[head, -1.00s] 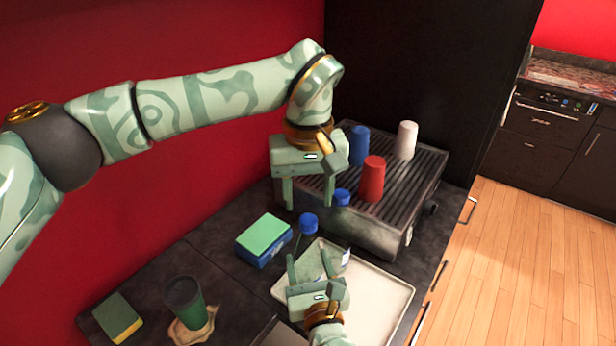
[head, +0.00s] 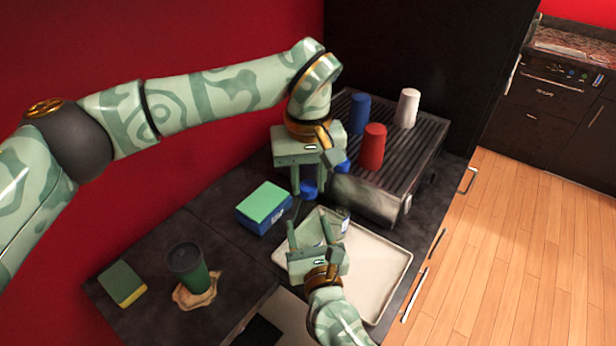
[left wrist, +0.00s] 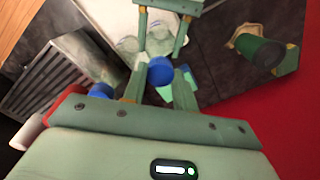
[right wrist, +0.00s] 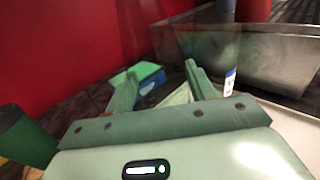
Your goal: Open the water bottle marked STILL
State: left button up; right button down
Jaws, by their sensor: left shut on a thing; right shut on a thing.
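Two clear water bottles with blue caps stand by the pale tray. My left gripper (head: 308,188) points down and is shut on the blue cap (left wrist: 160,70) of the nearer-left bottle. This cap also shows in the head view (head: 309,190). My right gripper (head: 310,232) is low in front, its fingers shut around the body of the same bottle. The second bottle's blue cap (left wrist: 100,89) is beside it; its label (right wrist: 230,82) shows in the right wrist view. I cannot read STILL on either bottle. The held bottle's body is mostly hidden by my grippers.
The pale tray (head: 375,265) lies below the bottles. A ridged grill (head: 405,165) behind carries red (head: 372,147), blue (head: 359,114) and white (head: 407,108) cups. A blue box with green top (head: 263,203), a green cup (head: 187,270) and a sponge (head: 122,284) are left.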

pick_arm(q)
jog(key=n, duration=1.3)
jog(key=shift+r, duration=0.1)
jog(key=n, duration=0.9)
jog(key=shift+n, duration=0.3)
jog(key=n, duration=1.8)
jog(key=shift+n, duration=0.4)
jog(key=n, duration=1.2)
jog(key=shift+r+n, duration=0.1)
jog(key=shift+n, duration=0.3)
jog(key=shift+r, duration=1.1)
